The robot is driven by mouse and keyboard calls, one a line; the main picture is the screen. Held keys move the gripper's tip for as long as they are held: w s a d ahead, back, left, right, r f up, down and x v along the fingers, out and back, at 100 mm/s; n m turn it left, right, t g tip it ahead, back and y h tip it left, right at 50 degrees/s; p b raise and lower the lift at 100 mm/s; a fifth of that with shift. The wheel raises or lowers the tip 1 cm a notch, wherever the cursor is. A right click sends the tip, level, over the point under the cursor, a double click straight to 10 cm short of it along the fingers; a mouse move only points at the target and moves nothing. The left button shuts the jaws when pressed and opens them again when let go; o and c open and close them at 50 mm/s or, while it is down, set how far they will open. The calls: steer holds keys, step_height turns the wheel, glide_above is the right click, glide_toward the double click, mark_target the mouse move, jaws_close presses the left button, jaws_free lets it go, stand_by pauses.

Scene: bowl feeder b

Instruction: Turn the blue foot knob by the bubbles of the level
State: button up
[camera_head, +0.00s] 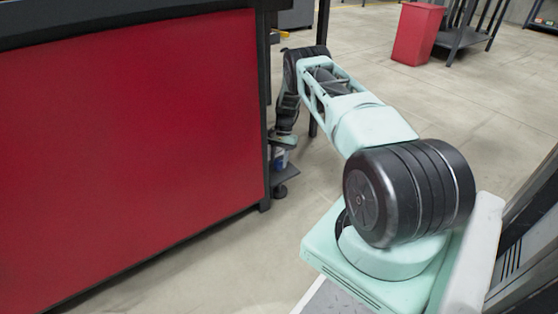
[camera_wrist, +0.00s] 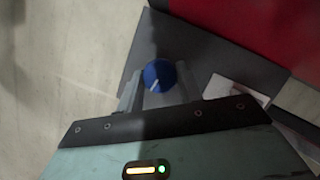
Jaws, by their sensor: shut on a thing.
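The blue foot knob (camera_wrist: 159,75) is round, with a white pointer line toward its lower left in the wrist view. My gripper (camera_wrist: 158,84) has one finger on each side of the knob and is shut on it. In the head view my gripper (camera_head: 284,141) points down beside the right end of the red cabinet, above a dark foot (camera_head: 280,190).
A large red panelled cabinet (camera_head: 130,150) fills the left of the head view, close beside my arm. A pale flat object (camera_wrist: 222,87) lies right of the knob in the wrist view. A red bin (camera_head: 417,34) stands at the back. The floor (camera_head: 330,190) around is clear.

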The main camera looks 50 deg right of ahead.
steer(key=o, duration=1)
steer(key=p+v, duration=0.6)
steer(key=v, duration=1.1)
steer(key=shift+r, duration=0.2)
steer(key=shift+d, duration=0.1)
